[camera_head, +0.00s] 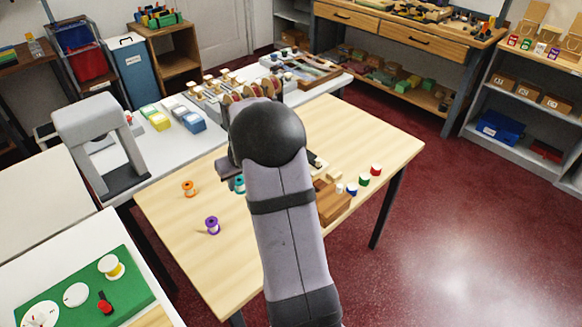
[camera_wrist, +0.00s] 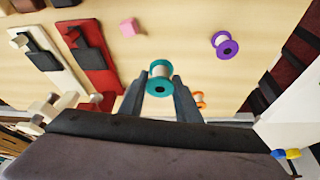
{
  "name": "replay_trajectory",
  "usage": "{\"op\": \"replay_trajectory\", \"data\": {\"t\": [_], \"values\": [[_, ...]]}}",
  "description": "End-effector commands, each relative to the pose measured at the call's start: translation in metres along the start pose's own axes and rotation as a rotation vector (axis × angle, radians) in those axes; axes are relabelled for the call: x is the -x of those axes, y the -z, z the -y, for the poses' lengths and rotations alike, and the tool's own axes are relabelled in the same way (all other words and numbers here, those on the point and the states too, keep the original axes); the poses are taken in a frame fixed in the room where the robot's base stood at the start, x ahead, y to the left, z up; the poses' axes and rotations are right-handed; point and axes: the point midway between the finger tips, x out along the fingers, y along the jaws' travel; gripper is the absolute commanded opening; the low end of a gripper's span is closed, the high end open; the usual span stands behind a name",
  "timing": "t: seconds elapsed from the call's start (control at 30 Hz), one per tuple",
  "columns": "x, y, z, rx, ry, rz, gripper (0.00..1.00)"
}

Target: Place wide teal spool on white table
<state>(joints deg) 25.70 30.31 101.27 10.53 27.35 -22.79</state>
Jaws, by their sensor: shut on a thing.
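The teal spool (camera_wrist: 159,81) with a pale winding sits between the fingertips of my gripper (camera_wrist: 160,77) in the wrist view. My gripper is shut on it. In the head view the teal spool (camera_head: 239,185) shows beside my dark wrist, above the wooden table; most of my gripper is hidden behind the arm. I cannot tell whether the spool touches the wood. White table surfaces lie left of the wooden table: one bare top (camera_head: 45,195), one at the front left (camera_head: 22,262) with a green mat, and one behind (camera_head: 160,160) with goods on it.
On the wooden table (camera_head: 180,250) stand an orange spool (camera_head: 189,188), a purple spool (camera_head: 212,225) and small coloured spools near a brown block (camera_head: 333,203). A grey arch-shaped stand (camera_head: 95,130) rises at the left. The wrist view also shows a pink block (camera_wrist: 129,27).

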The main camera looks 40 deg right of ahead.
Motion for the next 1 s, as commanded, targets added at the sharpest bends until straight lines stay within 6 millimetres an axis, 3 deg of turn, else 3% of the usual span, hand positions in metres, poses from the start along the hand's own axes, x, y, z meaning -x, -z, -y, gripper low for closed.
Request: {"op": "replay_trajectory", "data": {"t": [0.1, 0.3, 0.57, 1.0], "values": [[0.002, 0.012, -0.031, -0.023, -0.003, -0.005, 0.05], [0.004, 0.021, -0.057, -0.034, -0.002, -0.009, 0.05], [0.0, 0.02, -0.06, -0.035, -0.001, -0.008, 0.05], [-0.051, 0.0, -0.06, -0.035, -0.001, -0.008, 0.05]]}}
